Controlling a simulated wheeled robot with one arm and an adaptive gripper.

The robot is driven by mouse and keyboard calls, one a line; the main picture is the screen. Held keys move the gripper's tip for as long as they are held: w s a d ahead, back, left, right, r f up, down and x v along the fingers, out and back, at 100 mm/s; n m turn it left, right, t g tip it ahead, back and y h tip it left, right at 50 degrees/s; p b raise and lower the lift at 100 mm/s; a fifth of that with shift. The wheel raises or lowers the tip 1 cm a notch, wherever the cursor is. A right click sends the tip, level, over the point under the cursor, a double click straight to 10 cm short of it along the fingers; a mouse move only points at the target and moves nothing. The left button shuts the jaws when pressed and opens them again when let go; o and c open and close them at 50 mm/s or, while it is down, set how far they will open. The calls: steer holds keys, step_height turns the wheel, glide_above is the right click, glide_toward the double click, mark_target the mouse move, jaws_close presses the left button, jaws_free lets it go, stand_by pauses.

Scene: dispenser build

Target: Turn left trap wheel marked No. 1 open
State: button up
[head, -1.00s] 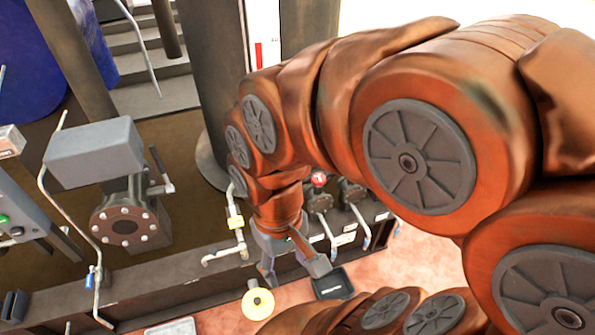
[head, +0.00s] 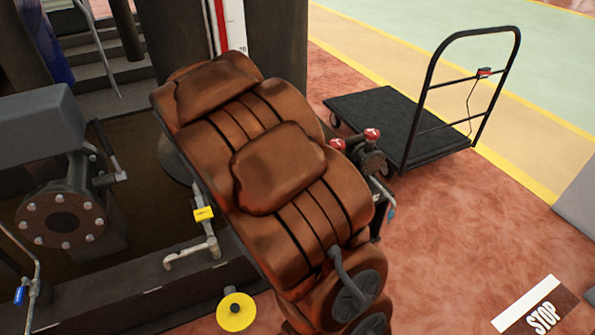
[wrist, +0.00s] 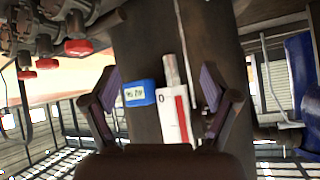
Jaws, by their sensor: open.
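My gripper (wrist: 160,88) is open and empty in the wrist view, its two dark fingers spread apart. It faces a dark column with a white gauge panel bearing a red bar (wrist: 181,120) and a blue tag (wrist: 140,93). Several red wheels or knobs show at the upper left of the wrist view, the nearest red wheel (wrist: 78,47) left of and apart from the fingers. The head view shows two red knobs (head: 371,135) beside my arm. I cannot read a No. 1 mark on any of them. My gripper is hidden in the head view.
My arm covers the middle of the head view. A black flat cart (head: 380,120) stands at the upper right on red floor. A grey pipe with a yellow tag (head: 204,214), a yellow disc (head: 236,312) and a bolted flange (head: 62,222) are at left. Open floor lies right.

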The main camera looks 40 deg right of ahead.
steer(key=d+f+m+h+b, duration=0.1)
steer(key=d+f+h+b, duration=0.2)
steer(key=d, duration=0.3)
steer(key=s+d+f+m+h+b, duration=0.1)
steer(key=d+f+h+b, duration=0.3)
steer(key=d, duration=0.3)
steer(key=s+d+f+m+h+b, duration=0.1)
steer(key=d+f+h+b, duration=0.2)
steer(key=d+f+b, duration=0.1)
steer(key=shift+d+f+b, duration=0.15)
steer(key=shift+d+b, duration=0.35)
steer(key=shift+d, duration=0.65)
steer(key=shift+b+x, duration=0.9)
steer(key=shift+x, duration=2.45)
steer(key=c, duration=1.2)
